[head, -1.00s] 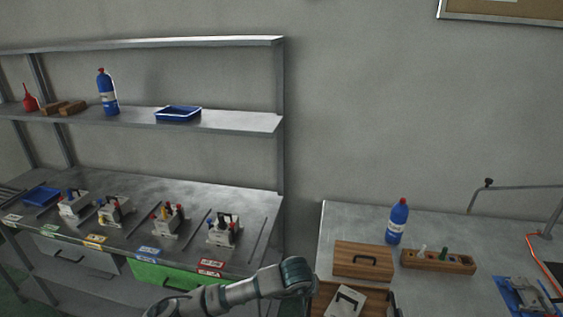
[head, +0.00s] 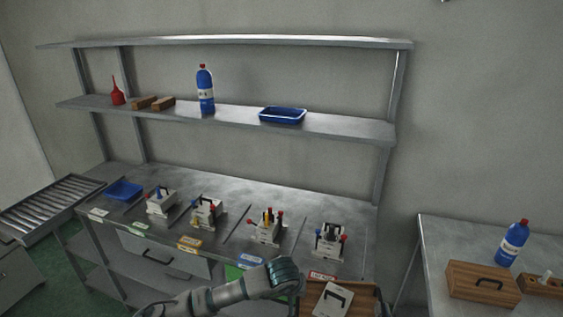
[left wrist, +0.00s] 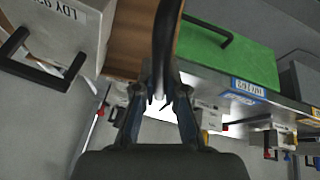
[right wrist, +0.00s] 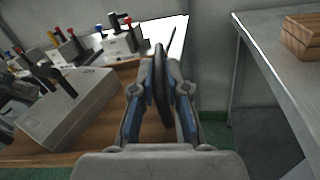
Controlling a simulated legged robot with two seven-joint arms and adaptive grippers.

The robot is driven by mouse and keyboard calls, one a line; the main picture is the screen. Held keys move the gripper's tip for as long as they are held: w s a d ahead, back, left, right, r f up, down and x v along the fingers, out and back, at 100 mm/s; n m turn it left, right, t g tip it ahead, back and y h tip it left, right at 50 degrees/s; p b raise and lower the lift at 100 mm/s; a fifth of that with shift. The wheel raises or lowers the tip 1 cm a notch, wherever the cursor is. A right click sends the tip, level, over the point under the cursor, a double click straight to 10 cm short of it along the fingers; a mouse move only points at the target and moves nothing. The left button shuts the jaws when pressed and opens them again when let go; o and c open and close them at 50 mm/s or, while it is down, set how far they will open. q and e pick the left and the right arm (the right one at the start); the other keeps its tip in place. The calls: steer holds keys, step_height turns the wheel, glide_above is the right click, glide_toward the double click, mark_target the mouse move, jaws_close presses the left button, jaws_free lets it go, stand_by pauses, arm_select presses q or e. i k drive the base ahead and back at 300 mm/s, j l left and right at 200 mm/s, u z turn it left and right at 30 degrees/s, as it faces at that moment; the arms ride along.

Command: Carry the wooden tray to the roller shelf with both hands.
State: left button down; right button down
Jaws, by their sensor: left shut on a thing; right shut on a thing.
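The wooden tray (head: 367,296) is at the bottom edge of the head view, partly cut off. A grey metal box (head: 332,299) with a black handle lies in it. My left gripper (left wrist: 162,98) is shut on a dark tray handle in the left wrist view, with the tray's wood (left wrist: 128,38) beside it. My right gripper (right wrist: 160,82) is shut on the opposite dark handle in the right wrist view. The roller shelf (head: 52,208), a sloped bed of metal rollers, is at the far left of the head view. The tray's underside is hidden.
A metal workbench (head: 225,190) with several small clamped moulds stands ahead, with a green drawer below. Its upper shelf (head: 345,127) holds a bottle and a blue bin (head: 283,115). Another table (head: 440,250) with a wooden box (head: 483,281) is at right.

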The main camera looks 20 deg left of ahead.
mark_target(45, 206)
steer(key=j+u, duration=0.1)
steer(key=j, duration=0.35)
steer(key=j+u, duration=0.1)
steer(key=j, duration=0.35)
steer(key=i+j+u, duration=0.1)
steer(key=j, duration=0.35)
steer(key=i+j+u, duration=0.1)
steer(key=j, duration=0.35)
steer(key=j+u, duration=0.1)
steer(key=j, duration=0.35)
steer(key=i+j+u, duration=0.1)
steer(key=j, duration=0.3)
steer(key=i+j+u, duration=0.1)
steer(key=j, duration=0.35)
steer(key=i+j+u, duration=0.1)
steer(key=i+j, duration=0.15)
steer(key=j, duration=0.2)
steer(key=i+j+u, duration=0.1)
steer(key=i+j, duration=0.15)
steer(key=j, duration=0.15)
steer(key=i+j+u, duration=0.1)
steer(key=i+j, duration=0.15)
steer(key=j, duration=0.15)
steer(key=i+j+u, duration=0.1)
steer(key=i+j, duration=0.5)
steer(key=i, duration=0.05)
